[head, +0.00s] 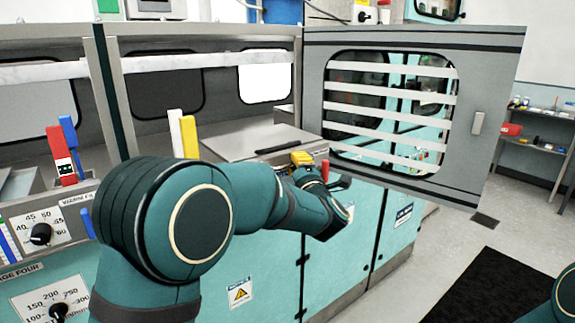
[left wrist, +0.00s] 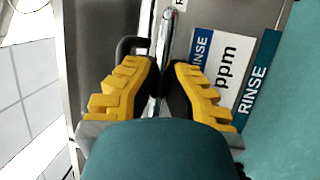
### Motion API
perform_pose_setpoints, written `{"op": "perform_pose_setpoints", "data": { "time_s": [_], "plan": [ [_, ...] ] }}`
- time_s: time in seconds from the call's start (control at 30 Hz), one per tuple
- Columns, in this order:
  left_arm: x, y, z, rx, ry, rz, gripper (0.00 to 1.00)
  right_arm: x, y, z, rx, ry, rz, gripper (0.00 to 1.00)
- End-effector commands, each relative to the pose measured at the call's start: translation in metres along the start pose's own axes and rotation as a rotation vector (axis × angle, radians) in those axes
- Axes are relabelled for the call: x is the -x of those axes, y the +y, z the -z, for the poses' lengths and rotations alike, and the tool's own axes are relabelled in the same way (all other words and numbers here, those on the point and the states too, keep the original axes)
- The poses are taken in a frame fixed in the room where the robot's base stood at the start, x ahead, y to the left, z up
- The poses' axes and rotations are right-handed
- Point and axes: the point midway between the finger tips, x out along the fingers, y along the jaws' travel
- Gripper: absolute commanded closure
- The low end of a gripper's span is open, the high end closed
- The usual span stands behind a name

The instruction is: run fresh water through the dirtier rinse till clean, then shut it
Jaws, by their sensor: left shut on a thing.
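My left gripper (head: 303,159) is at the front edge of the machine's top, beside the open slatted door. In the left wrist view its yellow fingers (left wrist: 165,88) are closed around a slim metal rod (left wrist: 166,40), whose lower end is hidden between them. Labels reading RINSE and ppm (left wrist: 222,65) lie just right of the rod. A flat grey lid (head: 245,140) covers the bay behind the gripper. The water in the rinses cannot be seen. My right gripper is out of view.
The slatted door (head: 490,125) stands open to the right of my left gripper. White (head: 175,130) and yellow (head: 189,137) levers stand behind my forearm; a red lever (head: 66,155) stands further left. Dials (head: 40,234) are on the front panel. The floor at right is open.

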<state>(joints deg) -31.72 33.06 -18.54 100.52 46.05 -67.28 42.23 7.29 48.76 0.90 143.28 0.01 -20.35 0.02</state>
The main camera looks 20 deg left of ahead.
Motion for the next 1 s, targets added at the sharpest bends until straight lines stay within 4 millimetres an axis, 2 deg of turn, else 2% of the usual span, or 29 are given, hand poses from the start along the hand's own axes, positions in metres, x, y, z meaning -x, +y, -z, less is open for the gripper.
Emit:
{"op": "perform_pose_setpoints", "data": {
  "time_s": [0.03, 0.1, 0.47, 0.5, 0.57, 0.6, 0.87, 1.0],
  "plan": [
    [0.005, 0.001, -0.008, 0.003, -0.011, -0.001, 1.00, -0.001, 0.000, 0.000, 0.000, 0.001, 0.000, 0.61],
    [0.007, 0.002, -0.011, 0.002, -0.011, -0.001, 1.00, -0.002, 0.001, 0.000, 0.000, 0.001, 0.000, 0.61],
    [0.008, 0.003, -0.013, 0.002, -0.008, -0.001, 1.00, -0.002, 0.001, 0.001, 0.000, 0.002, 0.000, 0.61],
    [0.008, 0.003, -0.013, 0.002, -0.008, -0.001, 0.81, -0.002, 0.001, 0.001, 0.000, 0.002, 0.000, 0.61],
    [0.007, 0.003, -0.013, 0.002, -0.007, -0.001, 0.60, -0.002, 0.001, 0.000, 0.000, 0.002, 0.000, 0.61],
    [0.007, 0.003, -0.012, 0.002, -0.007, -0.001, 0.57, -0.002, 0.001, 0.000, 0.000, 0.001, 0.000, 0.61],
    [0.007, 0.002, -0.011, 0.001, -0.004, 0.000, 0.57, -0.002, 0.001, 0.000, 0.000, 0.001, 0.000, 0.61],
    [0.015, 0.002, -0.011, 0.001, -0.005, 0.001, 0.57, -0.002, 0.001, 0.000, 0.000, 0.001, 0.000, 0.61]
  ]
}}
